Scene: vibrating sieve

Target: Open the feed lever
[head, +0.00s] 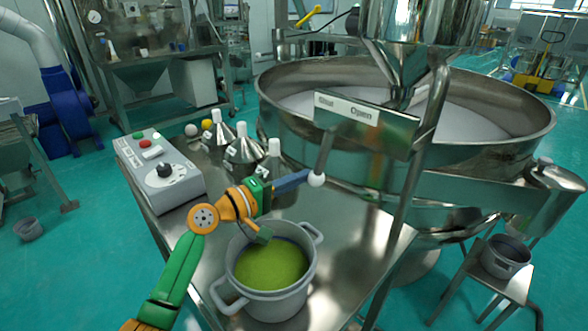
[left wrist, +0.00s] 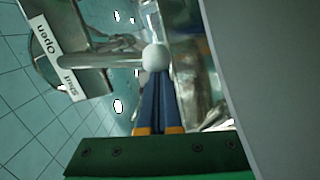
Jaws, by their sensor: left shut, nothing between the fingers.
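The feed lever is a grey rod with a white ball knob (head: 316,178). It hangs down, slightly tilted, from a metal box on the sieve with a white label plate (head: 346,108) reading "Shut" and "Open". The rod lies on the "Shut" side. My left gripper (head: 308,177) is shut and empty, its blue fingertips at the left side of the knob. In the left wrist view, the knob (left wrist: 155,57) sits right at the tips of the shut fingers (left wrist: 157,78); whether they touch it is unclear. My right gripper is out of view.
Below my left gripper a pot (head: 238,287) of green powder stands on the steel table. A control box (head: 165,172) and several metal cones with white tops stand to the left. The sieve's round pan (head: 285,112) and a slanted steel post (head: 408,185) lie beyond and right.

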